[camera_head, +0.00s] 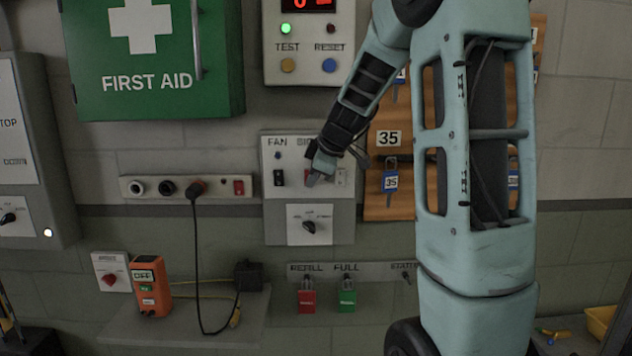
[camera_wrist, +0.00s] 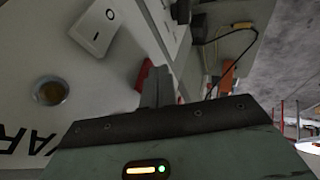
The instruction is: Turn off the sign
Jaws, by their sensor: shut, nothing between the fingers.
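The switch panel (camera_head: 270,187) hangs on the wall in the centre of the head view. It carries a black switch (camera_head: 279,178) under the label FAN. The label SIGN (camera_head: 303,142) is partly covered by my arm. Under it a red switch (camera_head: 307,177) shows just left of my fingers; it also shows in the wrist view (camera_wrist: 143,75). My gripper (camera_head: 316,178) is shut and empty, its fingertips right beside the red switch in the wrist view (camera_wrist: 157,88). I cannot tell whether they touch it. The red switch's position is unclear.
A pale switch (camera_head: 341,178) sits right of my fingers; a white one shows in the wrist view (camera_wrist: 97,25). A rotary knob (camera_head: 309,227) lies below. The socket strip (camera_head: 218,187) with a plugged cord is left, and a wooden key board (camera_head: 385,207) right.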

